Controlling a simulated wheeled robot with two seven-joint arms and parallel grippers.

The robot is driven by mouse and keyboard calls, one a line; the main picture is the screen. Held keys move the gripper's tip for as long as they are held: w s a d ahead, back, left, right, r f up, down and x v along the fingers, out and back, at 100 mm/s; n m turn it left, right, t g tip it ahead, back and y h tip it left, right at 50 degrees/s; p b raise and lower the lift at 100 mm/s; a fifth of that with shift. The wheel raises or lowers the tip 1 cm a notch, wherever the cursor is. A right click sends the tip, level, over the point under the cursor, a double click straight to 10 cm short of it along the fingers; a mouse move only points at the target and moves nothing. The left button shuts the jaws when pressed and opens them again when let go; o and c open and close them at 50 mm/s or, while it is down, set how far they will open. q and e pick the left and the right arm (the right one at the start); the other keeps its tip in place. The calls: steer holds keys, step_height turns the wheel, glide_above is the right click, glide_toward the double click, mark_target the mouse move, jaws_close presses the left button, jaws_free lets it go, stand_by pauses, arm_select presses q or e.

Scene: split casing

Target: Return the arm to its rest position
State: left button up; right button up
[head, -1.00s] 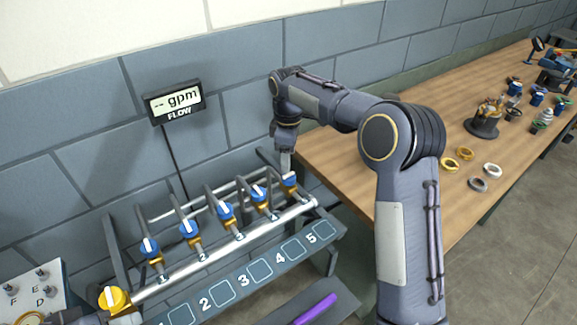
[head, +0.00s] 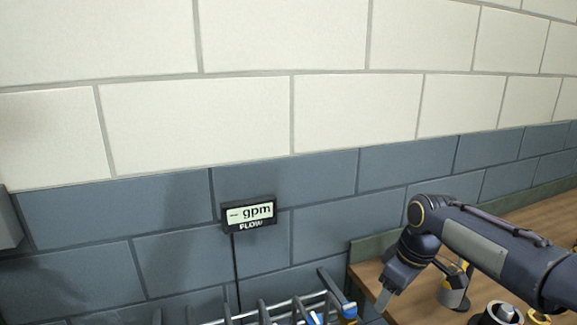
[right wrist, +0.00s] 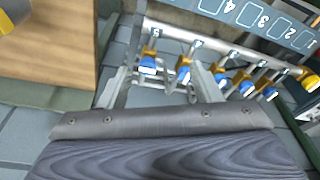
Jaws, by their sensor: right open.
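My right arm comes in from the right in the head view, bent at the elbow. Its gripper (head: 383,300) points down, just right of the valve rack's end in the picture. In the right wrist view the two fingers of the right gripper (right wrist: 162,82) are spread apart with nothing between them. The rack's blue-handled valves (right wrist: 184,75) show beyond the fingertips, apart from them. In the head view only the rack's top (head: 290,312) shows at the lower edge, with one blue valve (head: 348,311) near the gripper. My left gripper is out of view.
A wooden bench (head: 408,306) stands at the right, with items on it partly behind my arm. The numbered panel (right wrist: 262,20) lies beyond the valves. The wall area above is clear.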

steer(key=s+d+r+m+t+y, duration=0.15)
steer(key=s+m, duration=0.35)
steer(key=s, duration=0.9)
steer(key=s+a+f+m+t, duration=0.2)
steer(key=s+f+m, duration=0.3)
steer(key=s, duration=0.6)
steer(key=shift+a+f, duration=0.45)
steer(key=shift+f, duration=0.15)
steer(key=shift+t+y, duration=0.25)
